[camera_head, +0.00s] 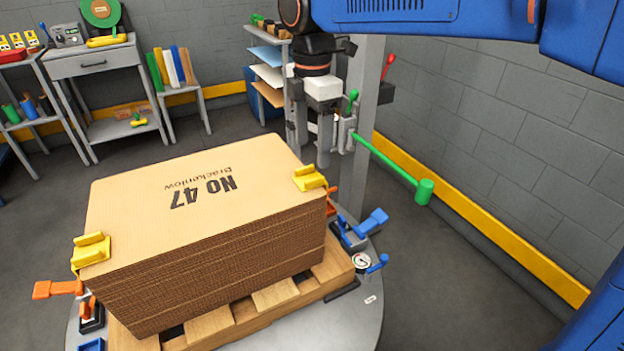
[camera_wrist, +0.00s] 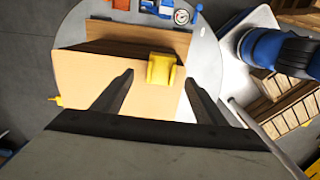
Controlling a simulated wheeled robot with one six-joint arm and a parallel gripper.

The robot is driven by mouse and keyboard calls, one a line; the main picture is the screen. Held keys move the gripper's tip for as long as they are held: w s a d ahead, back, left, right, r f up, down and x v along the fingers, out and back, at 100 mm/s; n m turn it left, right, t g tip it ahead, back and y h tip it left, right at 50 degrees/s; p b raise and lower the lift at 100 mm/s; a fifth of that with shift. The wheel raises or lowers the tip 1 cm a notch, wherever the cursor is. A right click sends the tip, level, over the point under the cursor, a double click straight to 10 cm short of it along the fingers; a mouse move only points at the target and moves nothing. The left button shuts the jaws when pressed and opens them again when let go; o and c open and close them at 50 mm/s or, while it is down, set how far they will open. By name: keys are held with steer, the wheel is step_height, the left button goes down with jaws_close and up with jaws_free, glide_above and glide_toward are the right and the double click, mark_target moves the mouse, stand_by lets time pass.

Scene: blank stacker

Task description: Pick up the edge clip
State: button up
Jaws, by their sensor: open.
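A yellow edge clip (camera_head: 310,178) sits on the right corner of the top of a cardboard stack (camera_head: 190,190). A second yellow clip (camera_head: 91,250) sits on the stack's left front corner. My gripper (camera_head: 311,152) is open and empty, pointing down just above and behind the right clip. In the wrist view, that right clip (camera_wrist: 162,66) appears between the two fingertips (camera_wrist: 160,80), apart from them as far as I can tell.
The stack rests on a wooden pallet (camera_head: 274,296) on a round grey table (camera_head: 345,320) with blue and orange clamps and a gauge (camera_head: 362,262). A grey post (camera_head: 366,115) with a long green lever (camera_head: 390,163) stands close behind my gripper. Shelves stand at the back left.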

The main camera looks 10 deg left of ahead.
mark_target(313, 166)
steer(key=shift+s+d+f, duration=0.1)
steer(key=shift+d+f, duration=0.05)
steer(key=shift+f, duration=2.8)
steer(key=c, duration=1.1)
